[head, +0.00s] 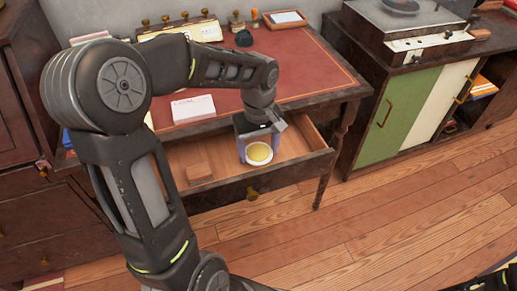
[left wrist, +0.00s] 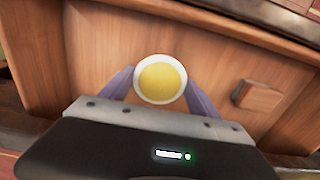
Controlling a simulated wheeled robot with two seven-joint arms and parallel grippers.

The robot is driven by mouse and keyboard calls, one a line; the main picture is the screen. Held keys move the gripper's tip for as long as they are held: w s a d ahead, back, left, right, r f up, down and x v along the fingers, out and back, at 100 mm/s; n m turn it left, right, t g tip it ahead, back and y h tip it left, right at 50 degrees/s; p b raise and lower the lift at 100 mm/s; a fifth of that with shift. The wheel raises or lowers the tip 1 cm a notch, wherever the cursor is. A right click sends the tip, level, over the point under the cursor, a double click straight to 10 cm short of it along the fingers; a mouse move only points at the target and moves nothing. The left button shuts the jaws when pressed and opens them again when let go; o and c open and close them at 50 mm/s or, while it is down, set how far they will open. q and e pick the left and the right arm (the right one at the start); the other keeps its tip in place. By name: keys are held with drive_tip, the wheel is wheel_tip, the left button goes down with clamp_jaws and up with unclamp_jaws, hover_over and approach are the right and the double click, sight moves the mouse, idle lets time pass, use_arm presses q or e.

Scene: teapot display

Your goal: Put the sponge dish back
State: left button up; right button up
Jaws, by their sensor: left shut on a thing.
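The sponge dish is a small round white dish with a yellow sponge in it (head: 259,153). In the head view it is at the tips of my left gripper (head: 257,148), over the open desk drawer (head: 222,167). The left wrist view shows the dish (left wrist: 160,78) between the two purple-grey fingers of my left gripper (left wrist: 160,90), which are shut on its sides. The drawer's wooden floor (left wrist: 100,45) lies behind it. I cannot tell whether the dish touches the drawer floor. My right gripper is not clearly seen.
A small wooden block (head: 198,173) lies in the drawer, left of the dish. The red-topped desk (head: 290,70) holds papers (head: 193,108), a stamp rack (head: 180,28) and a dark bowl (head: 244,38). A green and white cabinet (head: 405,115) stands right.

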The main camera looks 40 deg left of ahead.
sight(258, 151)
use_arm(q)
drive_tip(key=shift+f, duration=0.1)
drive_tip(key=o, duration=1.8)
drive_tip(key=shift+r, duration=0.2)
wheel_tip(258, 151, up, 12)
drive_tip(key=shift+f+p, duration=0.1)
drive_tip(key=shift+p, duration=1.15)
